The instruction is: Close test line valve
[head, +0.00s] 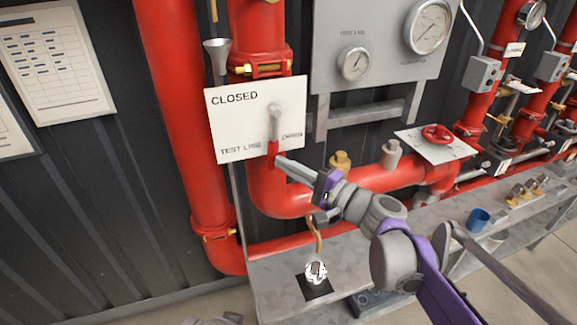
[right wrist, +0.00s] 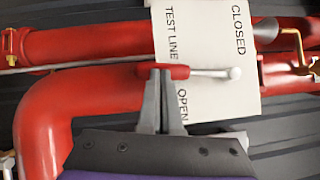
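The test line valve's white plate (head: 235,125) reads CLOSED at its upper left, TEST LINE at its lower left and OPEN at its lower right, partly behind the lever. The lever (head: 274,120) has a grey shaft and a red grip (head: 272,154), and hangs nearly straight down from its pivot. The lever also shows sideways in the right wrist view (right wrist: 205,73). My right gripper (head: 280,160) is at the red grip; its fingers (right wrist: 161,72) are together and overlap the grip. I cannot tell whether they touch it. My left gripper is not in view.
Red pipes (head: 180,130) run behind and below the plate. A gauge panel (head: 375,50) is at the upper right. A grey bench (head: 275,275) below holds a small white-and-black item (head: 316,271) and a blue cup (head: 479,218). A red handwheel (head: 437,134) is farther right.

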